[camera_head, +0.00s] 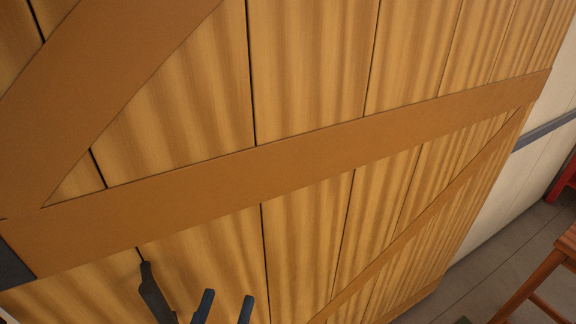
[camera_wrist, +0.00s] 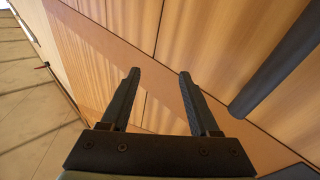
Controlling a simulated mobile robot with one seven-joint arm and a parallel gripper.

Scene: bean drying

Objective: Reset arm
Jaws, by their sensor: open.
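My gripper (camera_wrist: 160,74) is open in the wrist view, its two dark fingers apart with nothing between them. The fingers point toward a wooden plank door (camera_wrist: 175,40). A dark bar handle (camera_wrist: 278,68) runs diagonally on the door to the right of the fingers, apart from them. In the head view the blue-dark fingertips of my gripper (camera_head: 227,298) show at the bottom edge, in front of the door (camera_head: 310,70). The dark handle (camera_head: 152,292) is just left of them. The rest of my arm is out of the head view.
The door with its brown cross boards fills most of the head view. At the right are a pale wall (camera_head: 520,170), a grey floor (camera_head: 500,257), part of a wooden piece of furniture (camera_head: 545,275) and a red object (camera_head: 564,183). Tiled floor (camera_wrist: 30,100) shows at left in the wrist view.

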